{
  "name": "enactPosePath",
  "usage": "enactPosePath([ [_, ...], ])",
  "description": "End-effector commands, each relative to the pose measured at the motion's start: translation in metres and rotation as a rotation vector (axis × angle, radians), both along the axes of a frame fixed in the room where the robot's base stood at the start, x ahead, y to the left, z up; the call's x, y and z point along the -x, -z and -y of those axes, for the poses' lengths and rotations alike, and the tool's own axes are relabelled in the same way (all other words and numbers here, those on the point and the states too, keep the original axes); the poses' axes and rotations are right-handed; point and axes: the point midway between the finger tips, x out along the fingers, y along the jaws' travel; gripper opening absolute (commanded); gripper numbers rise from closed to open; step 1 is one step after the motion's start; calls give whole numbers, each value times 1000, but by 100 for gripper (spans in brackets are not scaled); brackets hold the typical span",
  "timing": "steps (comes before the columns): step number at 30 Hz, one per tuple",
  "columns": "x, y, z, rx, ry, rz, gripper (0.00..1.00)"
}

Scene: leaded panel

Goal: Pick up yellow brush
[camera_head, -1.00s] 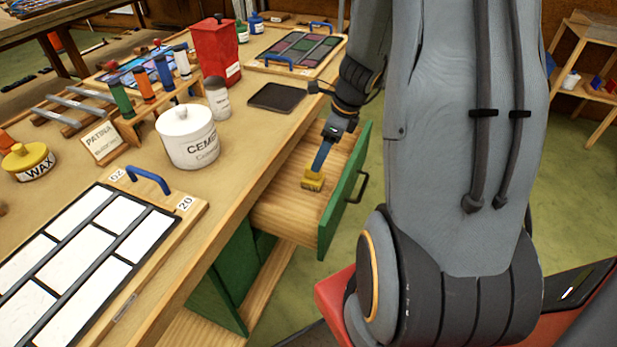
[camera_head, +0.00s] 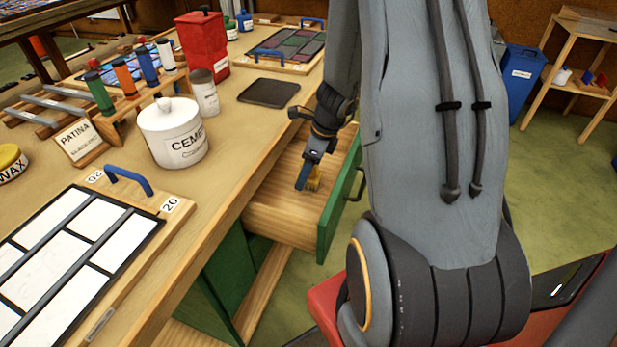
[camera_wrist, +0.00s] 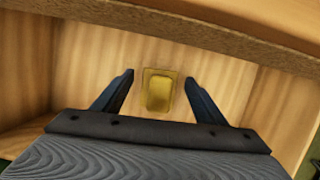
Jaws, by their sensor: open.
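The yellow brush (camera_head: 315,178) is in the open drawer (camera_head: 285,213) under the bench, partly hidden by my gripper in the head view. In the wrist view the yellow brush (camera_wrist: 158,92) shows as a small yellow block over the wooden drawer floor. My gripper (camera_head: 306,180) reaches down into the drawer at the brush. In the wrist view my gripper (camera_wrist: 158,95) is open, with one dark finger on each side of the brush and a gap on both sides. The brush's handle cannot be made out.
The drawer's green front (camera_head: 338,195) stands to the right of my gripper, and the bench edge is to the left. On the bench are a white cement pot (camera_head: 172,132), a dark tray (camera_head: 268,92), a red container (camera_head: 203,45) and a leaded panel (camera_head: 65,255).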

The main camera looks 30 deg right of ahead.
Motion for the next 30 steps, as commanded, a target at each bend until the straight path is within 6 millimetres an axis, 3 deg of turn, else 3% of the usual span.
enactPosePath([
  [3,-2,12,-2,0,0,-1,66],
  [11,-3,13,-3,1,0,0,66],
  [20,-3,13,-3,1,0,-1,18],
  [30,-3,2,-3,2,0,1,17],
])
